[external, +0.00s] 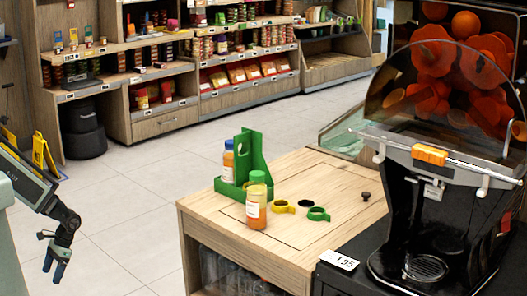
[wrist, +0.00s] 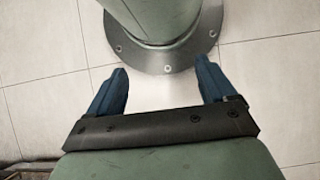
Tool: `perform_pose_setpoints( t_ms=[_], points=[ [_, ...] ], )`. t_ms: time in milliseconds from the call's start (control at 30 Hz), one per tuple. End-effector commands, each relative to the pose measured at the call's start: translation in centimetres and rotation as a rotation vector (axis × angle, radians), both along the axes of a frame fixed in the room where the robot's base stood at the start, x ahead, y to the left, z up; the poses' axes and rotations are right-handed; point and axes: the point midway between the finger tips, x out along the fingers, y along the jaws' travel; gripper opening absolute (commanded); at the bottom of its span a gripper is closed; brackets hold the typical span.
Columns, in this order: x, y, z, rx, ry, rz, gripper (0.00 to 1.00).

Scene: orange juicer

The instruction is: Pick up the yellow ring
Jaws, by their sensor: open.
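The yellow ring (external: 284,210) lies on the wooden counter in the external view, just right of an orange-juice bottle with a green cap (external: 256,212). A green ring (external: 318,216) lies a little to its right. My gripper (external: 53,268) hangs at the far left of the external view, pointing down, well away from the counter and the ring. In the wrist view my gripper (wrist: 161,72) has its two blue fingers spread apart with nothing between them. The wrist view shows floor tiles and a round bolted base, not the ring.
A green upright holder (external: 252,150) and a second bottle (external: 228,162) stand behind the front bottle. A dark hole (external: 306,203) and a black knob (external: 366,196) are on the wooden counter (external: 225,210). The juicer (external: 440,200) stands at right beside a price tag (external: 339,260).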

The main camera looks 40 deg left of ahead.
Motion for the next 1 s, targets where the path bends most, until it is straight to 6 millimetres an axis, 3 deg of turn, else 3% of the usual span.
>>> perform_pose_setpoints(
  t_ms=[167,667,900,1000],
  points=[
    [0.0,0.0,0.0,0.0,0.0,0.0,0.84],
    [0.0,0.0,0.0,0.0,0.0,0.0,0.36],
    [0.1,0.0,0.0,-0.001,-0.001,-0.001,0.35],
    [1.1,-0.2,-0.3,-0.005,-0.011,-0.006,0.35]
  ],
)
